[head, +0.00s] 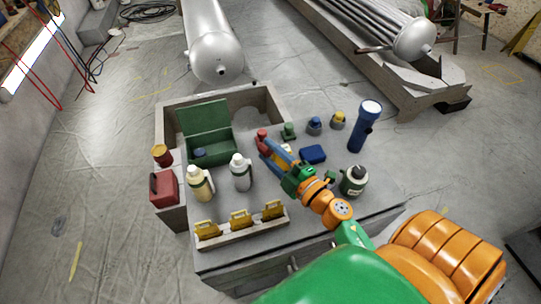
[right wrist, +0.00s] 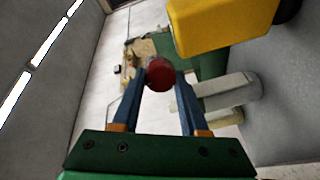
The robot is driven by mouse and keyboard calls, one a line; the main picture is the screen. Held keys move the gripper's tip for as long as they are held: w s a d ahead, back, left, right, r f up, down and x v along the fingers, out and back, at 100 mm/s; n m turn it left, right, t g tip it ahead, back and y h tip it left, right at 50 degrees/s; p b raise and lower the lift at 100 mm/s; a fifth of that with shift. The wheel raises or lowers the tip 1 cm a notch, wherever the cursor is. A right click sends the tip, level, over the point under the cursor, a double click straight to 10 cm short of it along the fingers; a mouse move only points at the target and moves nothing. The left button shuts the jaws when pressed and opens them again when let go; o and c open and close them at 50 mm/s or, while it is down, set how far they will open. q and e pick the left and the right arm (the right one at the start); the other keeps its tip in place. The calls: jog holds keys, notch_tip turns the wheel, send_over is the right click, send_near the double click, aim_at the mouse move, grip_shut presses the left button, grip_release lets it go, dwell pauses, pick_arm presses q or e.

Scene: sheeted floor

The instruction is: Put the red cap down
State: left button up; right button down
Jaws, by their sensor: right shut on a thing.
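The red cap (head: 262,134) is held above the table at the tips of my right gripper (head: 268,146). In the right wrist view the cap (right wrist: 160,74) sits between the two blue fingers of the right gripper (right wrist: 161,82), which are shut on it. In the head view the gripper is over the middle of the table, to the right of the open green box. What lies straight under the cap is partly hidden by the gripper. My left gripper is not in view.
On the table (head: 330,200) stand a green box (head: 205,120), a cream bottle (head: 200,186), a white bottle (head: 241,174), a dark green bottle (head: 354,182), a blue flashlight (head: 364,128), a blue block (head: 313,154) and several small capped items. Yellow pieces sit in a front rack (head: 243,232).

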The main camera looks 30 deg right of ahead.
jog(key=shift+f+b, duration=0.55)
jog(key=shift+f, duration=0.05)
jog(key=shift+c, duration=2.1)
grip_release()
jog(key=shift+r, duration=0.1)
jog(key=shift+s+r+p, duration=0.4)
jog(key=shift+r+p, duration=0.05)
jog(key=shift+r, duration=0.05)
jog(key=s+d+b, duration=0.2)
jog(key=s+b, duration=0.1)
jog(key=s, duration=0.8)
jog(key=shift+r, duration=0.1)
